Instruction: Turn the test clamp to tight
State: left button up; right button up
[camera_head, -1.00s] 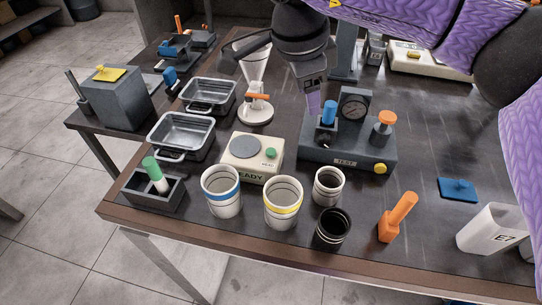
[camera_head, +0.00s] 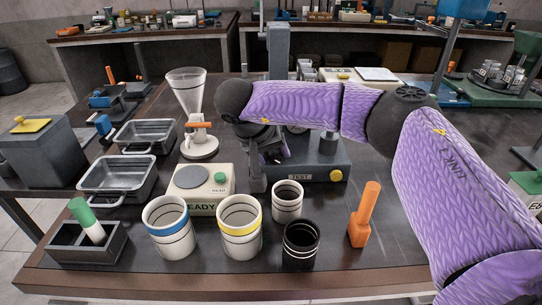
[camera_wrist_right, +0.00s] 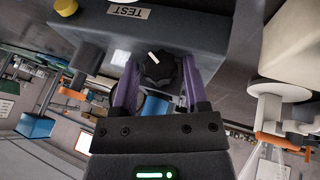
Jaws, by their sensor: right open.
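The grey test unit (camera_head: 322,172) with its TEST label stands near the middle of the bench. It also shows upside down in the right wrist view (camera_wrist_right: 190,32). A black lobed knob (camera_wrist_right: 158,68) with a white pointer mark sits on the unit's side. My right gripper (camera_wrist_right: 160,78) is open, with one purple finger on either side of the knob. I cannot tell whether the fingers touch it. My left gripper is out of view.
A cream READY scale (camera_head: 200,188) and a funnel stand (camera_head: 198,147) are left of my gripper. Several cups, including a yellow-banded one (camera_head: 240,222) and a black one (camera_head: 300,245), stand in front. An orange tool (camera_head: 362,220) stands at the front right.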

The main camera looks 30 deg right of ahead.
grip_shut()
jog(key=shift+d+r+t+y+p, duration=0.1)
jog(key=shift+r+t+y+p, duration=0.2)
jog(key=shift+y+p, duration=0.35)
jog(key=shift+s+d+f+m+t+y+p, duration=0.15)
jog(key=shift+m+t+y+p, duration=0.3)
jog(key=shift+y+p, duration=0.3)
jog(key=shift+t+y, duration=0.45)
jog(key=shift+y, duration=0.05)
jog(key=shift+d+y, duration=0.1)
jog(key=shift+y, duration=0.4)
jog(key=shift+m+t+y, duration=0.25)
jog(key=shift+t+y, duration=0.05)
jog(key=shift+t, duration=0.1)
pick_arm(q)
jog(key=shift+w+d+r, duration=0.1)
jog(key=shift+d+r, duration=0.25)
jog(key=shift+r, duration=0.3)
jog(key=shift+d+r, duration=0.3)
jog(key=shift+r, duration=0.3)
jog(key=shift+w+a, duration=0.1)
